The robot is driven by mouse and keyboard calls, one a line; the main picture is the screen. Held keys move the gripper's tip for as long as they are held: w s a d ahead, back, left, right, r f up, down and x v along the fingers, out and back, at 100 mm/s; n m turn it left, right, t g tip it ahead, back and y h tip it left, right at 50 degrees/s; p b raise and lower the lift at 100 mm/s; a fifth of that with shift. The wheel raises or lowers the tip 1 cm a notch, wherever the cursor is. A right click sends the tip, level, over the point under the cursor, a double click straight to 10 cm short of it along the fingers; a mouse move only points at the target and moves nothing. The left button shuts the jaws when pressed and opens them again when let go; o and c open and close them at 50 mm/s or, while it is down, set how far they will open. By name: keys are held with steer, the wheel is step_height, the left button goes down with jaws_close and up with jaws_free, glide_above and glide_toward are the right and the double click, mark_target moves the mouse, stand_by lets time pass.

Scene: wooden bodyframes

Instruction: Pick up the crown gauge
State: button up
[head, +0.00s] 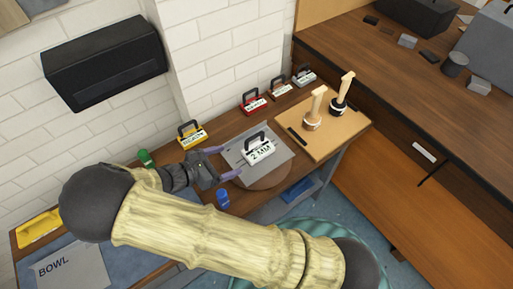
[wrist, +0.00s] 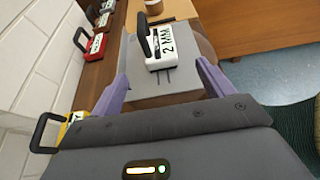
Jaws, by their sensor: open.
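My gripper (head: 228,162) is open and empty, its purple fingers pointing at a white block with a black handle marked "2 MM" (head: 258,153). In the wrist view this 2 MM block (wrist: 172,48) stands upright on a grey plate (wrist: 178,90), just beyond and between the fingertips, with no contact visible.
A light wooden board (head: 328,132) holds two wooden-handled stamps (head: 313,112) and a dark stick. A green item (head: 145,157) and a blue item (head: 223,198) lie near my gripper. A black wall box (head: 105,62) hangs above. A "BOWL" sheet (head: 75,272) lies lower left.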

mark_target(254, 151)
steer(key=p+x, duration=0.1)
steer(key=x, duration=0.5)
steer(key=shift+w+d+f, duration=0.1)
steer(key=shift+w+d, duration=0.15)
steer(key=shift+d, duration=0.05)
steer(key=shift+d+f, duration=0.1)
steer(key=shift+w, duration=0.1)
steer(key=shift+p+x, duration=0.95)
steer(key=shift+x, duration=1.6)
steer(key=shift+f, duration=0.2)
steer(key=c, duration=1.3)
steer(key=shift+r, duration=0.15)
